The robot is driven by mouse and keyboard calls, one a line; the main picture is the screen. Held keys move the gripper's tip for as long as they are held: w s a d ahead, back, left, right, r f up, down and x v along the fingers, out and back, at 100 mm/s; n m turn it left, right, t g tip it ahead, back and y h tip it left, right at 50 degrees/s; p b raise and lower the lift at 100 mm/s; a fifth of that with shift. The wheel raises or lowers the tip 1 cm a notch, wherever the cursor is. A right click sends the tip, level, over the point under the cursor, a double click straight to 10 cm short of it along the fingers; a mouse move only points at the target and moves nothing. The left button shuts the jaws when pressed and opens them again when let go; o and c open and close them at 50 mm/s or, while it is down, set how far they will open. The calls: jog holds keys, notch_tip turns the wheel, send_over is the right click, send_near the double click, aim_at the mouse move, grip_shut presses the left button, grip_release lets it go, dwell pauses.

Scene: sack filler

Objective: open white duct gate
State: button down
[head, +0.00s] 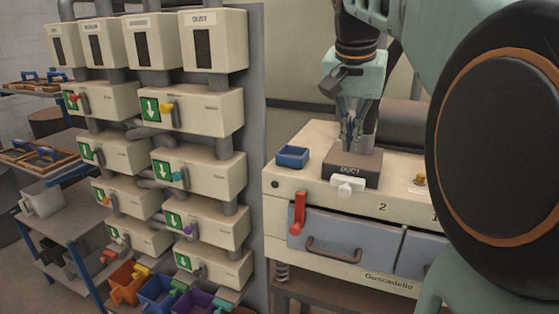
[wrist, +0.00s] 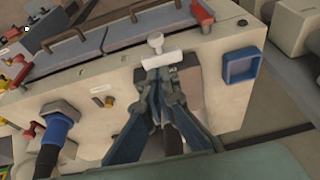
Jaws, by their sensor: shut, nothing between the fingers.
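The white gate handle (head: 347,186) sits on the front of the brown block marked DUCT (head: 350,169), on top of the cream machine. It has a crossbar and a round knob. In the wrist view the white handle (wrist: 162,60) lies just beyond my fingertips. My gripper (head: 351,145) points down over the brown block from above, behind the handle. In the wrist view my gripper (wrist: 159,78) has its blue-grey fingers drawn together, with nothing seen between them. The fingertips look very close to the handle; I cannot tell if they touch. My fingers hide much of the block.
A small blue tray (head: 292,157) stands on the machine top, left of the block. A red lever (head: 299,212) and grey drawers (head: 342,236) are on the machine front. Cream boxes with green arrow labels (head: 190,112) stand at left. My arm fills the right side.

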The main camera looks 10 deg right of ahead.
aim_at(345, 184)
jog(key=shift+w+a+f, duration=0.1)
jog(key=shift+w+a, duration=0.05)
jog(key=shift+a, duration=0.1)
jog(key=x, duration=1)
jog(key=shift+s, duration=0.2)
dwell(0.3)
